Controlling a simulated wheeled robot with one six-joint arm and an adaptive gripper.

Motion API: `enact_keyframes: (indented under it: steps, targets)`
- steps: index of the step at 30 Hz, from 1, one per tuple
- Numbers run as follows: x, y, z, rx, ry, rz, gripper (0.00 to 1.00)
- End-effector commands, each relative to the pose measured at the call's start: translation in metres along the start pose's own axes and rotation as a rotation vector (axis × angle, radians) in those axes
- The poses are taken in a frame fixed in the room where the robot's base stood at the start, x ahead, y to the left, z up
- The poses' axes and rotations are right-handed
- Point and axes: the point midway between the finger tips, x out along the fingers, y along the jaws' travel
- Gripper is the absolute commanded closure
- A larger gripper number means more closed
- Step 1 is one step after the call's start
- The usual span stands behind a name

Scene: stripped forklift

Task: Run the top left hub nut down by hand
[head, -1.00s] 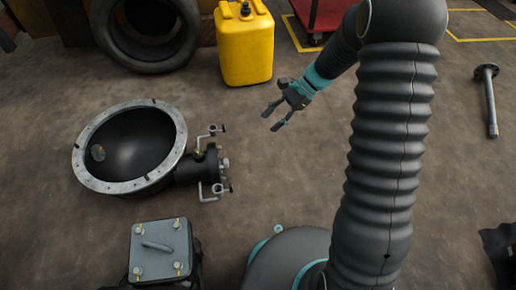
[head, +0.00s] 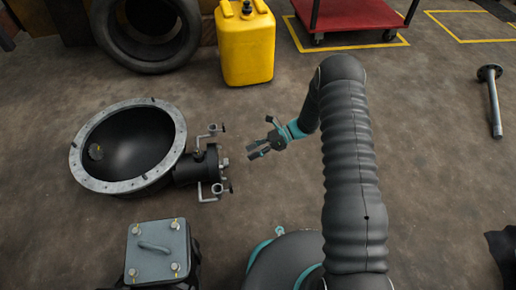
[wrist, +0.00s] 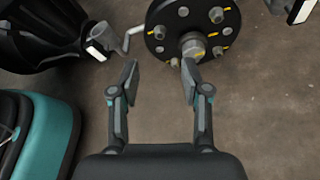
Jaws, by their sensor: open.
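The hub (head: 213,165) is a dark flanged drum at the right end of the black bowl-shaped housing, seen nearly edge-on in the head view. In the wrist view the hub (wrist: 163,17) shows as a round black plate with several grey nuts or studs, yellow marks and a grey centre boss (wrist: 193,46). I cannot tell which fastener is the top left nut. My gripper (head: 256,148) is to the right of the hub, apart from it. In the wrist view my gripper (wrist: 160,78) has its two fingers spread and empty, below the plate's lower edge.
Grey bent arms (head: 212,130) stick out above and below the hub. The bowl housing (head: 85,178) has a pale bolted rim. A yellow can (head: 246,48), a tyre (head: 150,60) and a red cart (head: 355,14) stand behind. A grey-lidded box (head: 158,250) is in front.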

Motion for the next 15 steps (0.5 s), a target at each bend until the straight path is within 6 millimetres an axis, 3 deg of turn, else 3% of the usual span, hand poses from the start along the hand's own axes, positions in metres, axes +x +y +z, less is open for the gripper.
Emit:
enact_keyframes:
  steps: [15]
  targets:
    - [0.088,0.001,-0.001,0.0,0.001,0.003,0.53]
